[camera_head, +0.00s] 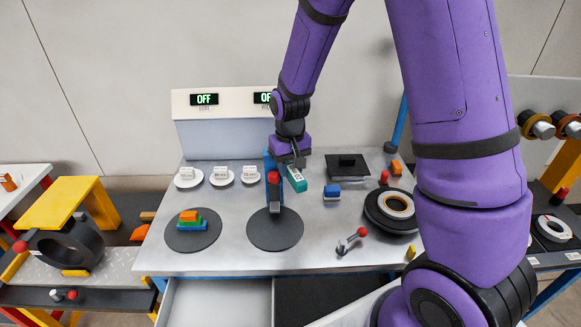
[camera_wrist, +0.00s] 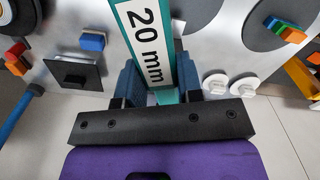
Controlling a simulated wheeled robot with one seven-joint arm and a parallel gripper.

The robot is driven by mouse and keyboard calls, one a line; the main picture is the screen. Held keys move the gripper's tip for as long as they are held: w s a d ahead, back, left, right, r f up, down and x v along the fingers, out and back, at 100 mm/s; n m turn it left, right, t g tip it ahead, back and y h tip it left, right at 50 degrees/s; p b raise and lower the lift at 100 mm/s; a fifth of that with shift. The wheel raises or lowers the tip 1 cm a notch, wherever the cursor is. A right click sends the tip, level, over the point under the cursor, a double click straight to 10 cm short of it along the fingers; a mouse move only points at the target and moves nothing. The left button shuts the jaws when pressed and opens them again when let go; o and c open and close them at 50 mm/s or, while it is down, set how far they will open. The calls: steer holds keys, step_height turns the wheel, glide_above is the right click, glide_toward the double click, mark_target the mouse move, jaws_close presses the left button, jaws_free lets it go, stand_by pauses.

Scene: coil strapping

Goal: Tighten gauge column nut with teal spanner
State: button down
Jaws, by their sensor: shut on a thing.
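The teal spanner (camera_head: 297,180) is held in my gripper (camera_head: 291,160), above the middle of the metal bench. In the wrist view the spanner (camera_wrist: 138,14) runs up between my fingers (camera_wrist: 155,88) and carries a white "20 mm" label; its far end is out of frame. A blue upright with a grey arm and red ball (camera_head: 273,178), which looks like the gauge column, stands behind a dark round disc (camera_head: 275,231). The spanner is just right of the upright; I cannot tell whether they touch. I cannot make out the nut.
Colored blocks (camera_head: 190,216) sit on a left disc. White tagged discs (camera_head: 221,177) stand behind it. A blue block (camera_head: 332,191), a black plate with a knob (camera_head: 347,168) and a ringed roll (camera_head: 393,207) lie right. A red-ended tool (camera_head: 351,240) lies near the front. A drawer (camera_head: 218,303) is open.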

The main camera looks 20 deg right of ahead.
steer(key=shift+w, duration=1.25)
stand_by(1.0)
stand_by(0.4)
steer(key=shift+w+a+m, duration=0.15)
steer(key=shift+a+m, duration=0.95)
steer(key=shift+m, duration=0.1)
steer(key=shift+w+a+m, duration=0.2)
steer(key=shift+a+m, duration=0.35)
steer(key=shift+m, duration=0.05)
steer(key=shift+w+a+m, duration=0.2)
steer(key=shift+a+m, duration=0.3)
steer(key=shift+m, duration=0.1)
